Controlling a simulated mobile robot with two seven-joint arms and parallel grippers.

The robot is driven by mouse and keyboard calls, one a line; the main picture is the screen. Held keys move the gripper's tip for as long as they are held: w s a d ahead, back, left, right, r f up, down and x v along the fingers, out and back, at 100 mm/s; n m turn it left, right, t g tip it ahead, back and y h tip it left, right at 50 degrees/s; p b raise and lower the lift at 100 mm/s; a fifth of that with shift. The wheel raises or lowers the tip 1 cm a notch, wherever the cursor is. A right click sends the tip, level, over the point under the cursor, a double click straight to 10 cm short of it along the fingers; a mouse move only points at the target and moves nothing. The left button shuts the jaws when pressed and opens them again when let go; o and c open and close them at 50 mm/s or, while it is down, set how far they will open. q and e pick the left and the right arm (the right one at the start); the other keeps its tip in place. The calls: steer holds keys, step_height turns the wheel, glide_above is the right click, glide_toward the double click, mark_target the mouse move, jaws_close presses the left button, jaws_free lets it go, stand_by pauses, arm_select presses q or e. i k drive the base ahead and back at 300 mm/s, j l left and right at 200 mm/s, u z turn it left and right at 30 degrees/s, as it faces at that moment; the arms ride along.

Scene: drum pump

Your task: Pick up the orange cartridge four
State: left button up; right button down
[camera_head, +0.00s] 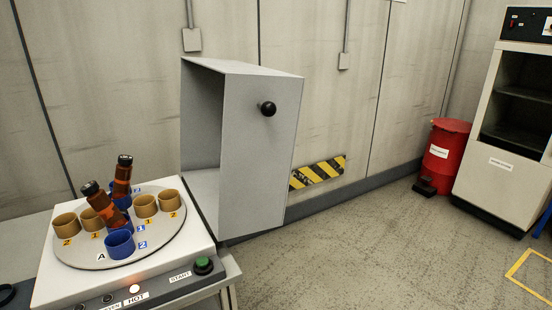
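Two orange-brown cartridges with black caps stand on the round grey turntable (80,254) in the head view. One cartridge (122,180) is more upright and stands towards the back. The other cartridge (102,207) leans to the left in front of it, with its cap (90,188) at upper left. Their lower ends are partly hidden among the cups. No number is readable on either, so I cannot tell which is four. Neither of my grippers is in view.
Tan cups (145,206) and blue cups (119,244) surround the cartridges. The white machine (60,287) has a green START button (203,265). An open grey hood (262,150) with a black knob rises right behind the turntable. Floor at right is clear before a red drum (443,152).

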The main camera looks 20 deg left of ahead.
mark_target(98, 199)
steer(key=u, duration=0.4)
steer(key=j+u, duration=0.1)
steer(key=u, duration=0.75)
steer(key=i+u, duration=0.1)
steer(key=u, duration=0.3)
steer(key=j, duration=0.1)
